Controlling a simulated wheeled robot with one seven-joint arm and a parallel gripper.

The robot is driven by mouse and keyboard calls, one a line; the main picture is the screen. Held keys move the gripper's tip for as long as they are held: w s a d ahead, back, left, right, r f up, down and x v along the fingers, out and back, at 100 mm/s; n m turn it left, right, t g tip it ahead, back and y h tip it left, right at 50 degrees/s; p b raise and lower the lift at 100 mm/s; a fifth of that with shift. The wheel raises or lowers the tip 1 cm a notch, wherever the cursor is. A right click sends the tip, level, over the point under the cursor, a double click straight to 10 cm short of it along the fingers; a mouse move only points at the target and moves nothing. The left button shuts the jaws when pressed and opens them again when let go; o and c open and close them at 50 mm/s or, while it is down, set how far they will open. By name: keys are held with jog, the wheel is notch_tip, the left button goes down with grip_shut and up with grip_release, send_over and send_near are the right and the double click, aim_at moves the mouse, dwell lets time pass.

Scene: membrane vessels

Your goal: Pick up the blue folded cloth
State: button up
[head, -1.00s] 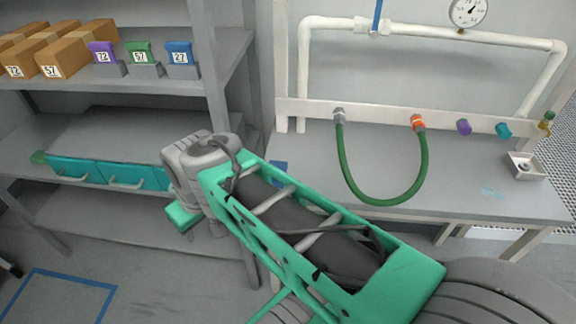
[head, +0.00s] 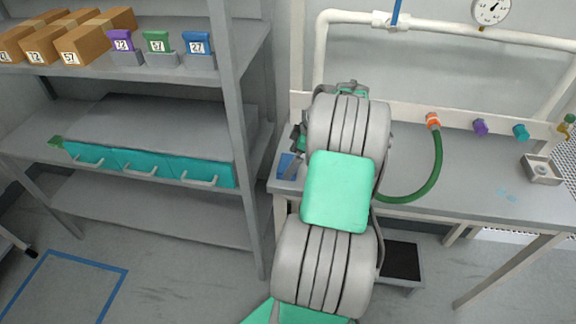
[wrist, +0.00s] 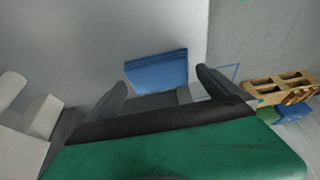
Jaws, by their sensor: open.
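The blue folded cloth (head: 286,166) lies at the left end of the grey bench in the head view, just left of my arm. In the wrist view the blue cloth (wrist: 157,72) shows ahead of my gripper (wrist: 163,90), roughly between the two dark fingers. The fingers are apart with nothing held between them. The cloth appears beyond the fingertips; whether they touch it I cannot tell. In the head view my arm hides most of the gripper.
The bench (head: 460,185) carries a green hose (head: 437,165) and a small tray (head: 542,170). A grey shelf post (head: 240,130) stands close left of the cloth. Teal drawers (head: 140,163) sit on the shelf. A wooden pallet (wrist: 280,88) shows at right in the wrist view.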

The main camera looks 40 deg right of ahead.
jog(key=shift+x, duration=0.85)
jog(key=c, duration=1.1)
